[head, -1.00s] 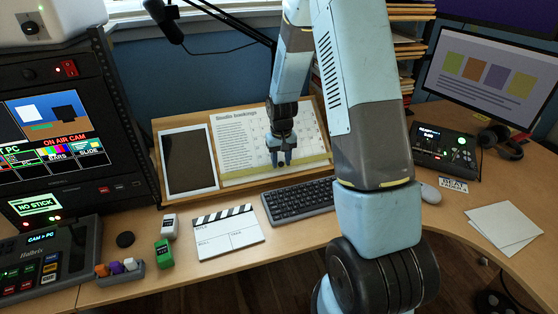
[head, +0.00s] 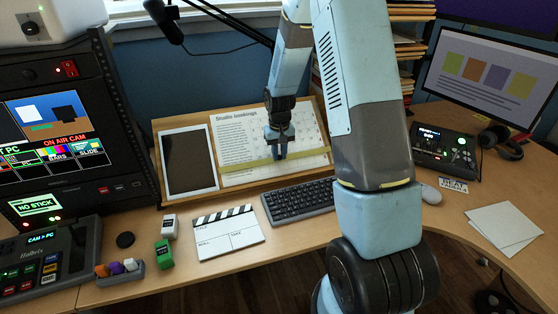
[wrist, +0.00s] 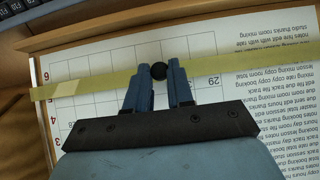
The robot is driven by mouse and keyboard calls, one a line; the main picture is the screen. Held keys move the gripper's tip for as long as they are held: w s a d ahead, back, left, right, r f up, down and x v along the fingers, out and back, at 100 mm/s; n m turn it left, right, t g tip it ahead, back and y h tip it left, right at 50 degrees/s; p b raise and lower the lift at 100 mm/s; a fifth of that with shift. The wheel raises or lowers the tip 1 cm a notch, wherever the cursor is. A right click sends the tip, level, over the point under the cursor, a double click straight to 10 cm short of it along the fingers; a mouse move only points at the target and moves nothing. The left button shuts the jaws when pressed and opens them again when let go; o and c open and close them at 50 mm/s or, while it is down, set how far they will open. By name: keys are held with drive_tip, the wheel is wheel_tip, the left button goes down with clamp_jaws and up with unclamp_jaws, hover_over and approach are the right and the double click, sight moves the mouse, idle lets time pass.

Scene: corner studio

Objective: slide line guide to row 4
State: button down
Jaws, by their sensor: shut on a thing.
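The line guide (head: 238,165) is a long pale yellow bar lying across the "Studio bookings" sheet (head: 236,136). My gripper (head: 281,155) is shut on the guide's small round black knob (wrist: 159,71), with one blue finger on each side of it. In the wrist view the guide (wrist: 100,85) crosses the sheet upside down. The row number 6 stands above the bar at the left, and 4 and 3 stand below it. The bar covers the place between 6 and 4. My gripper (wrist: 160,84) hides part of the grid.
The sheet lies on a tilted wooden board (head: 178,202) beside a tablet (head: 188,161). A black keyboard (head: 298,201) and a clapperboard (head: 229,234) lie in front. A microphone arm (head: 225,20) hangs behind. Folder shelves stand at the back right.

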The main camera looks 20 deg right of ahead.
drive_tip(key=w+r, duration=0.2)
drive_tip(key=w, duration=0.1)
drive_tip(key=shift+w+r, duration=0.3)
drive_tip(key=shift+r, duration=0.1)
drive_tip(key=c, duration=1)
unclamp_jaws()
drive_tip(key=shift+r, duration=0.1)
wheel_tip(320, 180, up, 13)
drive_tip(key=shift+r, duration=0.2)
